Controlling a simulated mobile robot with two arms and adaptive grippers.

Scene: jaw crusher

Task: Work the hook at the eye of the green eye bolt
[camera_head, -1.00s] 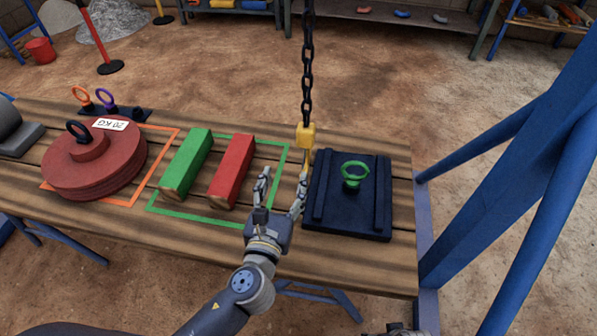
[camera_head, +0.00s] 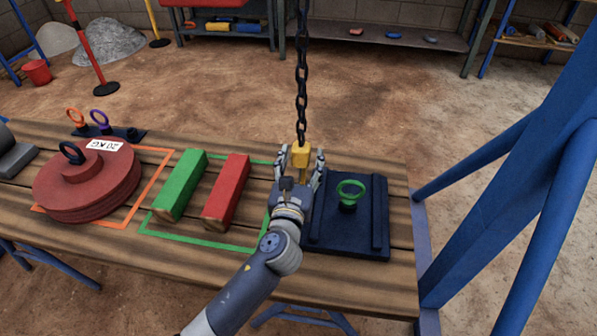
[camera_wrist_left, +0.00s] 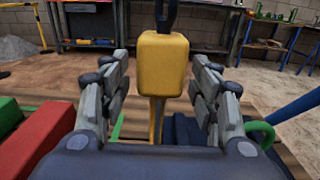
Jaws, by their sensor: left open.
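The green eye bolt (camera_head: 349,194) stands upright on a dark blue plate (camera_head: 372,247) at the right of the table. Part of its ring shows at the right of the left wrist view (camera_wrist_left: 262,133). A yellow hook block (camera_head: 301,154) hangs from a black chain, left of the eye bolt. My left gripper (camera_head: 301,160) is open, with its fingers on either side of the yellow block. In the left wrist view the block (camera_wrist_left: 163,65) is between the open fingers, with a yellow shank below it; the hook's lower end is hidden. My right gripper is not in view.
Green (camera_head: 181,184) and red (camera_head: 227,190) blocks lie left of my gripper inside a green outline. A stack of red weights (camera_head: 88,188) and two more eye bolts are further left. Blue frame legs (camera_head: 505,190) stand at the right.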

